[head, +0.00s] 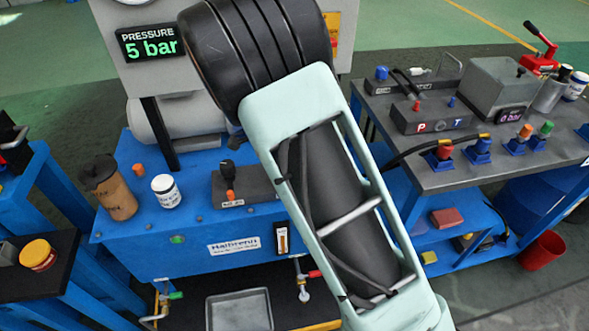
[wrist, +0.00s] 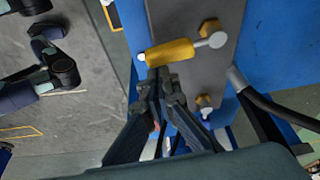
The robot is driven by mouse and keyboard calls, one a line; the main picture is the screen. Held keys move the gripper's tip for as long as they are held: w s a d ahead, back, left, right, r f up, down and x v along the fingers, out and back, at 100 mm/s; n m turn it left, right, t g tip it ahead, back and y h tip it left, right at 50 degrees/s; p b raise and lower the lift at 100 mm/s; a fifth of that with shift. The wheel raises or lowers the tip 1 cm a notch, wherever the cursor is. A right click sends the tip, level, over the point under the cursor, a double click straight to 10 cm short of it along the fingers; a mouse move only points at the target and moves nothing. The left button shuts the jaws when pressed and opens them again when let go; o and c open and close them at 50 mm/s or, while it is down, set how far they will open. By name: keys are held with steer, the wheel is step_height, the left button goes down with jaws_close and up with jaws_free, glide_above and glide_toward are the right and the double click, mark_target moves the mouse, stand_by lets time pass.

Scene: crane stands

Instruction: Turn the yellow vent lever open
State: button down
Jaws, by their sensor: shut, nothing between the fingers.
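The yellow lever (wrist: 170,52) shows in the wrist view. It lies nearly crosswise on a grey plate, with a pale rounded end at its right. My gripper (wrist: 160,76) is shut and empty, its fingertips right below the lever's left part. I cannot tell whether they touch it. In the head view my arm covers the middle of the picture, and neither the lever nor my fingertips can be made out there.
Brass hex fittings (wrist: 208,28) sit on the plate, and a black hose (wrist: 275,108) runs at the right. In the head view are a blue Halbrenn unit (head: 130,235), a pressure display reading 5 bar (head: 150,44), and a grey-topped bench (head: 450,180).

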steer(key=shift+s+a, duration=0.2)
steer(key=shift+a, duration=0.35)
stand_by(0.4)
